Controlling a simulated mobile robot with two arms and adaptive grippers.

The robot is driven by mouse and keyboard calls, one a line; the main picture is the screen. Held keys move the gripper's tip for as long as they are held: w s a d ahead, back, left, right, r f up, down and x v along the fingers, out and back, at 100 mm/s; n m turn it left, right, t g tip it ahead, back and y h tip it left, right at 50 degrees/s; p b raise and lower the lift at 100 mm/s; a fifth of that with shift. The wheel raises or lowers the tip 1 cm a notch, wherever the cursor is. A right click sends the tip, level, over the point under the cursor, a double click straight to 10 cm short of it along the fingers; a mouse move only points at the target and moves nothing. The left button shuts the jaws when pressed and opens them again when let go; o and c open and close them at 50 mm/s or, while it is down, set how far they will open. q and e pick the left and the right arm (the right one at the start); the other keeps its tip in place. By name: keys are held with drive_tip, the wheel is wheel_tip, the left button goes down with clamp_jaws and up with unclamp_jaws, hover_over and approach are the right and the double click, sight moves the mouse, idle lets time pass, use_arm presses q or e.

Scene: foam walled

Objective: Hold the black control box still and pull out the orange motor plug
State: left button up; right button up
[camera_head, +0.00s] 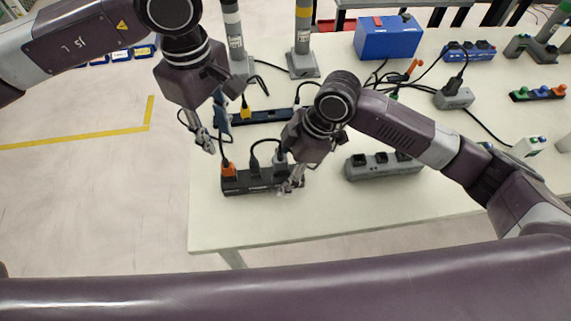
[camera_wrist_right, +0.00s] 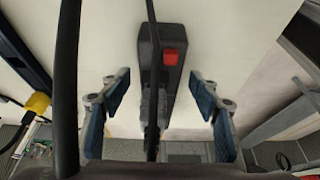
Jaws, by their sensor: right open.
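The black control box (camera_head: 246,186) lies on the table near its front left edge. The orange motor plug (camera_head: 228,169) sits in its left end, with a dark cable rising from it. My left gripper (camera_head: 212,132) hangs above and left of the plug, apart from it, its fingers spread. My right gripper (camera_head: 290,183) is at the box's right end. In the right wrist view the open fingers of my right gripper (camera_wrist_right: 158,105) stand either side of the box (camera_wrist_right: 150,57), with gaps. A red switch (camera_wrist_right: 171,57) and a grey plug (camera_wrist_right: 155,105) show there; the orange plug does not.
A dark blue strip with a yellow plug (camera_head: 245,112) lies behind the box. A grey socket block (camera_head: 383,167) lies to the right. Striped posts (camera_head: 303,35), a blue case (camera_head: 388,38) and loose cables stand farther back. The table front is clear.

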sight(223, 155)
drive_tip(key=c, duration=1.4)
drive_tip(key=shift+c, duration=0.2)
use_arm(q)
drive_tip(key=s+d+r+m+t+y, duration=0.1)
drive_tip(key=s+d+r+m+t, duration=0.1)
drive_tip(key=s+m+t, duration=0.45)
drive_tip(key=shift+m+g, duration=0.95)
drive_tip(key=x, duration=0.4)
drive_tip(key=w+x, duration=0.1)
drive_tip(key=x, duration=0.3)
drive_tip(key=a+x, duration=0.1)
drive_tip(key=x, duration=0.3)
drive_tip(key=shift+w+r, duration=0.3)
drive_tip(key=shift+w, duration=0.1)
